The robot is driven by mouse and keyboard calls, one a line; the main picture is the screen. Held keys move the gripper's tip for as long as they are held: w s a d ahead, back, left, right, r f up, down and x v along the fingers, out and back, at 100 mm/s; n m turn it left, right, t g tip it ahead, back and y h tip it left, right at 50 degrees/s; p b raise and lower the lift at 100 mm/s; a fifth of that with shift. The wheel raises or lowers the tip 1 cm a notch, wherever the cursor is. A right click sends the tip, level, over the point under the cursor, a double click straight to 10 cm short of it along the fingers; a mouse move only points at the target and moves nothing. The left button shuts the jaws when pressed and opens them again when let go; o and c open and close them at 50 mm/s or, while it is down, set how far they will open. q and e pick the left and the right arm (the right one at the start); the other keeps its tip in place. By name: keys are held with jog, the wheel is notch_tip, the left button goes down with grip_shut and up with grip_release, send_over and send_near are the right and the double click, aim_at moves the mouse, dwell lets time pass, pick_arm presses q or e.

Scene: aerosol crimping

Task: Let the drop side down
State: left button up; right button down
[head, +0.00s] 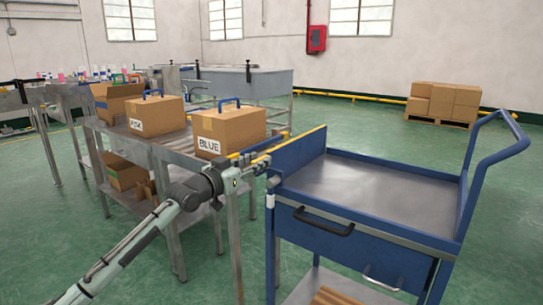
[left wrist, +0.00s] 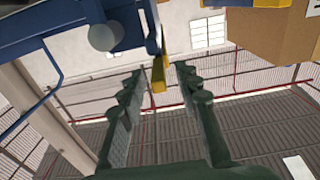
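The blue trolley (head: 370,185) stands at the right of the head view with a bare grey top. Its drop side (head: 303,152) stands upright along the left edge, with a yellow strip on top. My left gripper (head: 262,163) is at the near end of this side, reaching in from the left. In the left wrist view its two green fingers (left wrist: 160,75) are spread apart. A yellow edge (left wrist: 158,72) of the side shows between the fingertips; I cannot tell whether they touch it. My right gripper is not in view.
A metal table left of the trolley holds a box marked BLUE (head: 230,130), a second labelled box (head: 156,116) and an open box (head: 115,100). The trolley has a black-handled drawer (head: 325,222) and a push handle (head: 495,145). Stacked cartons (head: 445,102) stand far back right.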

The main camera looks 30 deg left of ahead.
aim_at(267, 155)
pick_arm(q)
jog(key=w, duration=0.5)
jog(key=shift+d, duration=0.2)
jog(key=shift+f, duration=0.15)
grip_shut()
